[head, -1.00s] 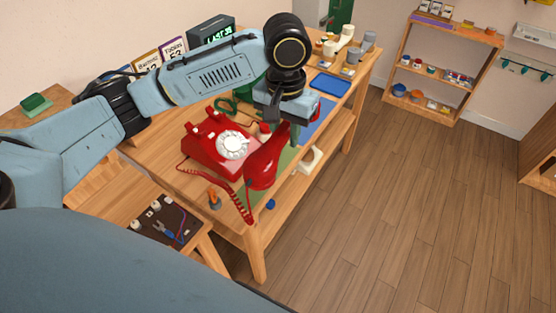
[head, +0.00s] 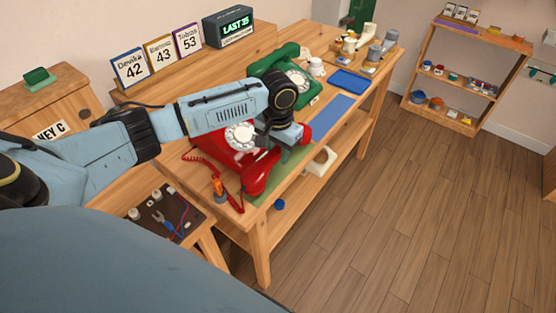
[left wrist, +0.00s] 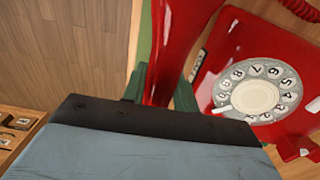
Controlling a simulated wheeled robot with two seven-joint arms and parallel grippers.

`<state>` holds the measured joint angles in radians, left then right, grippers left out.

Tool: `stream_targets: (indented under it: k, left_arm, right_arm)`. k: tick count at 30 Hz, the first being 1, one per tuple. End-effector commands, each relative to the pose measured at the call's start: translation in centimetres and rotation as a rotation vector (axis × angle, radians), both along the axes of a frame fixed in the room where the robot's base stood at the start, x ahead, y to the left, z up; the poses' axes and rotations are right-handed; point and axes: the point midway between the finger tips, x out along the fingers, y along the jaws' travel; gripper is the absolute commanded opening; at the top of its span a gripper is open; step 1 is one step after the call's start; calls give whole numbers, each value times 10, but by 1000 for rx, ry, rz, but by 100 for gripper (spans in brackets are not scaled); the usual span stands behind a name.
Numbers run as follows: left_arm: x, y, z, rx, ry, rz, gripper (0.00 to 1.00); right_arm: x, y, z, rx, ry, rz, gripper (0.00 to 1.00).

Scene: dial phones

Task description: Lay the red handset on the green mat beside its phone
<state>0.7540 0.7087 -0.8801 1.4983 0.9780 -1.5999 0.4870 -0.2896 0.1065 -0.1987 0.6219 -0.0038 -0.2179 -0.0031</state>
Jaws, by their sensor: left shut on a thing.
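The red handset (head: 256,178) is over the green mat (head: 291,162) in the head view, beside the red phone's dial side. My left gripper (head: 285,143) is shut around its middle, partly hidden by my wrist. The red phone (head: 210,147) stands left of it, partly covered by my arm, with its white dial showing. In the left wrist view the handset (left wrist: 181,40) runs up from the jaws, with a strip of green mat (left wrist: 145,42) beside it and the phone (left wrist: 222,55) on the right. I cannot tell whether the handset touches the mat. My right gripper is not in view.
A green phone (head: 270,62) stands farther back on the table, with a blue mat (head: 331,118) in front of it. A blue tray (head: 350,83) lies beyond. A small orange-handled object (head: 218,189) stands near the front corner. The table's right edge is close to the green mat.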

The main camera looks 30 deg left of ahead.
Motion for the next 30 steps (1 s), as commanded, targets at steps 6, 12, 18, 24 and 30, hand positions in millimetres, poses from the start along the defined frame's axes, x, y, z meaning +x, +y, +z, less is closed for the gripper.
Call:
stream_targets:
  k: [6,12,18,24,30]
  left_arm:
    - [0,0,-26,0,-1,1,0]
    - [0,0,-25,-1,-1,0,0]
    - [0,0,-29,0,1,0,38]
    - [0,0,-29,0,1,0,51]
    - [0,0,-27,0,0,0,51]
  right_arm:
    - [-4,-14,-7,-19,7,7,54]
    - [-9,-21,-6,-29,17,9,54]
    - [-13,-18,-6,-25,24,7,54]
    - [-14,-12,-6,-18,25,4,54]
    - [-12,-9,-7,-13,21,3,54]
